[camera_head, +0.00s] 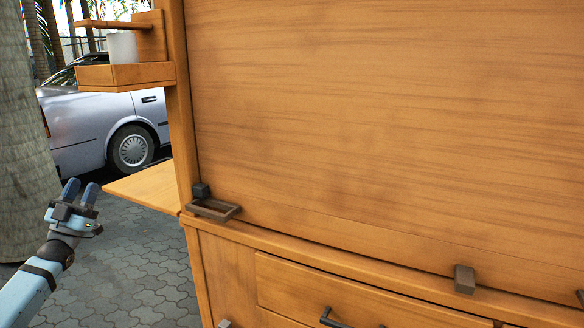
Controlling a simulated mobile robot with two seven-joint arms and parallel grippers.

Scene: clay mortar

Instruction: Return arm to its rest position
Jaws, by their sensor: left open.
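My left gripper (80,192) is at the lower left, with its arm coming in from the left bottom corner. Its two blue-grey fingers point up and stand slightly apart, with nothing between them. It is in free space, left of the wooden cabinet (360,120) and just left of the side shelf (150,187), apart from both. My right gripper is not in view.
The cabinet fills the right side, with a dark metal bracket (213,208) at its left edge and a drawer handle (334,318) below. A small wooden box shelf (126,76) holds a white cylinder (122,47). A tree trunk (22,150) stands at left; a silver car (85,120) is behind.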

